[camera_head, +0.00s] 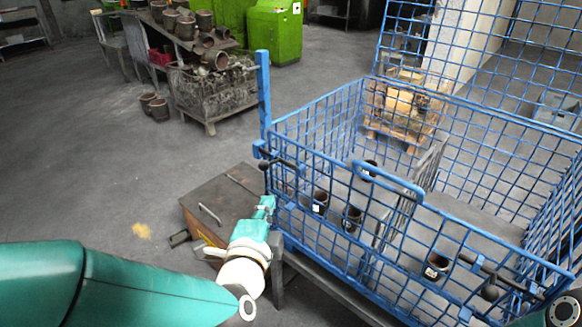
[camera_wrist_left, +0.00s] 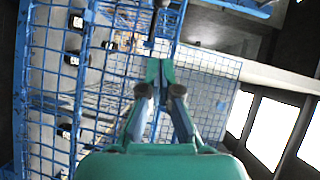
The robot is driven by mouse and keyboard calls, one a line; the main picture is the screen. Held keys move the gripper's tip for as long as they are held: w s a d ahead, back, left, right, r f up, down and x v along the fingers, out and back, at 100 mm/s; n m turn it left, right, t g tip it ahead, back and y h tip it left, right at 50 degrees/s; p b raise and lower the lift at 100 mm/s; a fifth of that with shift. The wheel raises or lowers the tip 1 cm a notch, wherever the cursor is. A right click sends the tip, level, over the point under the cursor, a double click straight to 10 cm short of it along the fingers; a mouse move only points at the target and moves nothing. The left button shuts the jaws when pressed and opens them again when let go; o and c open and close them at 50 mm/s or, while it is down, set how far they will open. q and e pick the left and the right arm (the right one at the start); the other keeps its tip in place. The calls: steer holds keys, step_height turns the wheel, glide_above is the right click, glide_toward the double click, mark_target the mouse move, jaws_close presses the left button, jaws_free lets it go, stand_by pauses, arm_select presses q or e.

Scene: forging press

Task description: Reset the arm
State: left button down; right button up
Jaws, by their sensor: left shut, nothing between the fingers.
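My left arm comes in from the left in the head view, and its gripper (camera_head: 265,206) is at the near left corner of a blue wire cage (camera_head: 262,95). The gripper is shut and holds nothing. In the left wrist view the gripper (camera_wrist_left: 160,72) shows with its fingertips together, and the blue cage mesh (camera_wrist_left: 210,68) is behind it. I cannot tell whether the fingertips touch the cage. My right gripper is not in view.
Several dark cups (camera_head: 320,202) stand inside the cage, which has a divider. A brown box (camera_head: 222,200) is on the floor behind the gripper. A crate of parts (camera_head: 212,90) and a bench stand farther back.

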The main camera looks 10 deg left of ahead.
arm_select(q)
steer(key=shift+a, duration=0.1)
steer(key=s+a+f+n+g+p, duration=0.1)
steer(key=a+f+g+p, duration=0.15)
steer(key=f, duration=0.45)
steer(key=s+a+f+g+p, duration=0.1)
steer(key=f+g+p, duration=0.25)
steer(key=f, duration=0.35)
steer(key=s+a+f+n+g+p, duration=0.1)
steer(key=s+f+g+p, duration=0.15)
steer(key=f, duration=0.35)
steer(key=s+d+f+n+g+h+p, duration=0.1)
steer(key=s+d+f+n+g+h, duration=0.2)
steer(key=s+n, duration=0.4)
steer(key=s+d+f+n+g+h+p, duration=0.1)
steer(key=s+d+f+n+g, duration=0.3)
steer(key=s+f+n, duration=0.4)
steer(key=shift+d+h, duration=0.85)
steer(key=shift+h, duration=0.05)
